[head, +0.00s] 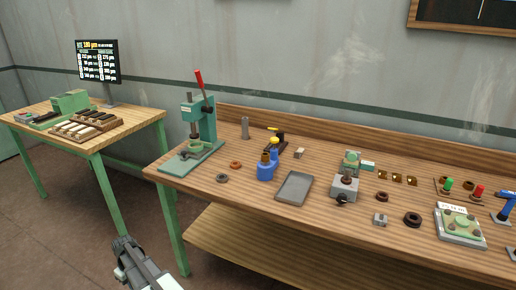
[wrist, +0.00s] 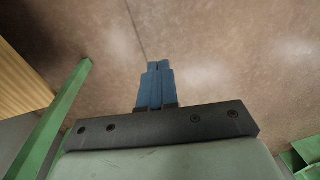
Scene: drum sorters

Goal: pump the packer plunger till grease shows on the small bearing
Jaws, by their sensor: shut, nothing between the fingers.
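My gripper (head: 124,243) is low at the left in the head view, in front of the bench and below its top. Its blue fingers (wrist: 158,68) are shut and empty in the wrist view, over bare floor. A grey block with a round dark top (head: 346,180) stands mid-bench; I cannot tell whether it is the packer. Which ring is the small bearing, and any grease, I cannot make out.
A green press (head: 203,125) with a red handle stands at the bench's left end. A blue bottle (head: 265,171) and grey tray (head: 294,188) are right of it. A side table (head: 145,117) with a screen (head: 97,60) stands at left.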

